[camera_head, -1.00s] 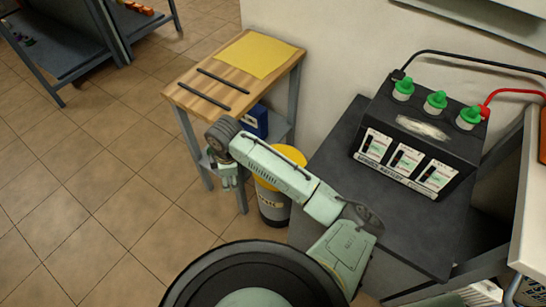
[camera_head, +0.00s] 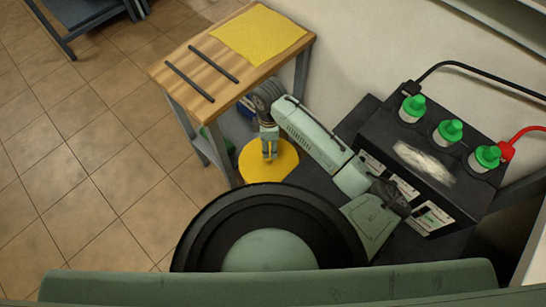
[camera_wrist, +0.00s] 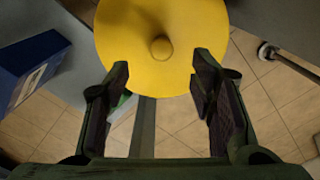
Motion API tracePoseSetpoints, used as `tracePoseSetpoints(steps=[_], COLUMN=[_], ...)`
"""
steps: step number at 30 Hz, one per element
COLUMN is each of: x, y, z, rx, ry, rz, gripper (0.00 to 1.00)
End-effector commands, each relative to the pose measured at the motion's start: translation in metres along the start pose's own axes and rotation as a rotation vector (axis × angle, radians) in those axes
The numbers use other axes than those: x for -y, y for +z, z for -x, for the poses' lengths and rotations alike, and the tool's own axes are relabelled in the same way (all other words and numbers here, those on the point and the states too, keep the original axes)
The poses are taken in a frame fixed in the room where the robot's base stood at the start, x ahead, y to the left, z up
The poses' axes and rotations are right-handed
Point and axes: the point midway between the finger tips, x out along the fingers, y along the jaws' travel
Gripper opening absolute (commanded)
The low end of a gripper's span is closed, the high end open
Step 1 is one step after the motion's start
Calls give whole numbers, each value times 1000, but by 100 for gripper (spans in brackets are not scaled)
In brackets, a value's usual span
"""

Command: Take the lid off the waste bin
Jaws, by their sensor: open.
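The waste bin's yellow round lid (camera_head: 283,166) shows in the head view, between the wooden-topped table and my base. The bin's body is hidden under it in both current views. In the wrist view the lid (camera_wrist: 138,25) fills the top middle, with a small yellow knob (camera_wrist: 161,47) at its centre. My gripper (camera_head: 269,158) points down over the lid in the head view. In the wrist view its two fingers (camera_wrist: 162,75) are spread wide and empty, with the knob lying ahead between their lines. I cannot tell the exact height of the fingers above the lid.
A wooden-topped table (camera_head: 160,71) with a yellow sheet (camera_head: 260,35) and two dark rods stands beside the bin. A blue box (camera_wrist: 32,70) is left in the wrist view. A black battery unit (camera_head: 385,135) with green caps stands right. Tiled floor (camera_head: 90,180) is open at left.

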Motion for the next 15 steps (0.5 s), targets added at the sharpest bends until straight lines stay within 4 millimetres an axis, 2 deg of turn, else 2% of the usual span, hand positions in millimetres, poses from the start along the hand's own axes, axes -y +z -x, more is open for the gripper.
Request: tracePoseSetpoints(steps=[3,6,11,15], x=[0,0,0,1], y=[0,0,0,-2], z=[-21,-33,-42,-57], rx=[2,1,1,1], ry=[-2,-2,2,1], rz=[-2,-2,0,0], gripper=[51,51,51,51])
